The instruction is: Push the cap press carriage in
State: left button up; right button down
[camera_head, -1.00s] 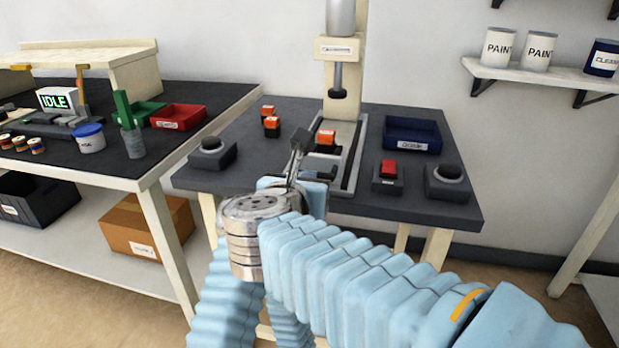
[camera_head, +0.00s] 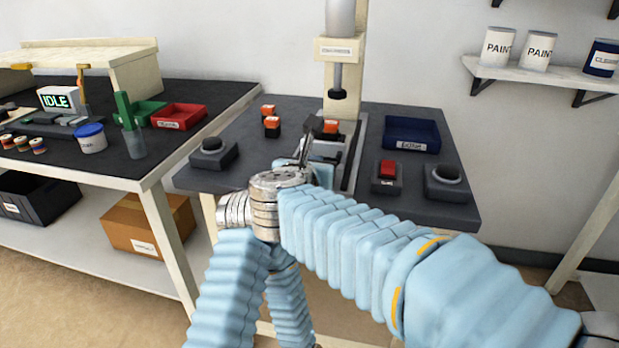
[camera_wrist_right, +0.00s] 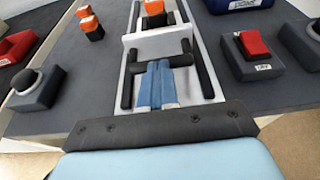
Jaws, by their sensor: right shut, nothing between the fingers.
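The cap press carriage (camera_wrist_right: 158,46) is a pale sliding plate on a rail bed, with a dark crossbar handle (camera_wrist_right: 181,60) at its near side. An orange-and-black block (camera_wrist_right: 153,14) sits on it; the block also shows in the head view (camera_head: 331,126), in front of the press column (camera_head: 342,72). My right gripper (camera_wrist_right: 158,82) is shut and empty, its blue fingers at the handle; exact contact is hard to tell. In the head view the right gripper (camera_head: 304,150) is partly hidden by its wrist. My left gripper is not in view.
Two orange-and-black blocks (camera_head: 272,126) stand left of the rails. A blue bin (camera_head: 411,134), a red button box (camera_head: 388,174) and a dark round-topped box (camera_head: 446,182) stand right. Another such box (camera_head: 213,153) is at left. A side bench (camera_head: 110,160) stands farther left.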

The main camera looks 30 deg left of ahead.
aim_at(322, 147)
jog(key=shift+w+a+p, duration=0.3)
jog(key=shift+w+p, duration=0.15)
jog(key=shift+w, duration=0.8)
jog(key=shift+w+a+p, duration=0.3)
jog(key=shift+w+p, duration=0.1)
jog(key=shift+w, duration=0.85)
jog(key=shift+w+a+p, duration=0.3)
jog(key=shift+w+p, duration=0.15)
jog(key=shift+w, duration=0.8)
jog(key=shift+s+b, duration=0.35)
jog(key=shift+s, duration=0.05)
jog(key=b+v, duration=0.3)
jog(key=v, duration=0.8)
jog(key=shift+s+d+b, duration=0.25)
jog(key=shift+s+b, duration=0.15)
jog(key=shift+s, duration=0.05)
jog(key=shift+f, duration=0.15)
